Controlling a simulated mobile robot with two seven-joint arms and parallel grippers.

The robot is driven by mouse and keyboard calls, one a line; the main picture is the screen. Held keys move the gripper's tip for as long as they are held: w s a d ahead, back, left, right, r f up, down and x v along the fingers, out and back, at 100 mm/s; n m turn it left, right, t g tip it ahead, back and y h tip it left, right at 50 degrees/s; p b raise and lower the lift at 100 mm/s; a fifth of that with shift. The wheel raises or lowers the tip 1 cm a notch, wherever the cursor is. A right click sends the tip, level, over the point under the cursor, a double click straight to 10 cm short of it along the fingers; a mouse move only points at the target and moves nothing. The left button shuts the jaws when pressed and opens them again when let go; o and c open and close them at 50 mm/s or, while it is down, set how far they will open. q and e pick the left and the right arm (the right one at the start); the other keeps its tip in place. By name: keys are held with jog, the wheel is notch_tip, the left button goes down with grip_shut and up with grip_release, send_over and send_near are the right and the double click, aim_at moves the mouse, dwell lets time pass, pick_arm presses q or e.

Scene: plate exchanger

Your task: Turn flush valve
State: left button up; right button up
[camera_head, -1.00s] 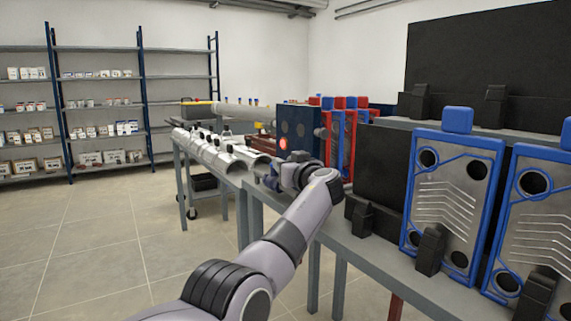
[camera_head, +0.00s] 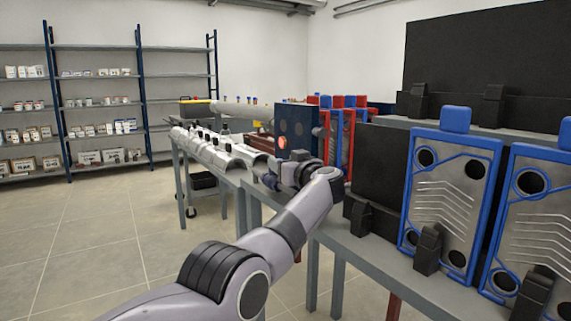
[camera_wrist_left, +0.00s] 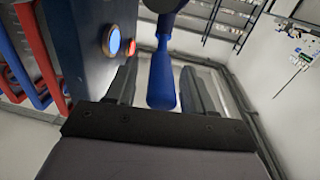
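A blue valve handle (camera_wrist_left: 162,80) hangs from a dark round part (camera_wrist_left: 165,8) in the left wrist view. My left gripper (camera_wrist_left: 160,70) has one finger on each side of the handle, with visible gaps, so it is open around it. In the head view my left gripper (camera_head: 272,178) is beside the dark blue end plate (camera_head: 296,125) of the exchanger, low at the bench edge; the handle is largely hidden there. The plate's side carries a blue-lit button (camera_wrist_left: 111,40) and a red-lit one (camera_wrist_left: 131,47). My right gripper is not in view.
Red and blue plates (camera_head: 345,130) stand behind the end plate. Large blue-framed plates (camera_head: 452,190) and black blocks stand on the grey bench (camera_head: 350,248) at right. A table with metal half-pipes (camera_head: 205,150) is beyond. The tiled floor at left is clear.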

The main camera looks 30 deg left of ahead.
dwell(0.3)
pick_arm(q)
jog(key=shift+v, duration=3.55)
jog(key=shift+c, duration=0.3)
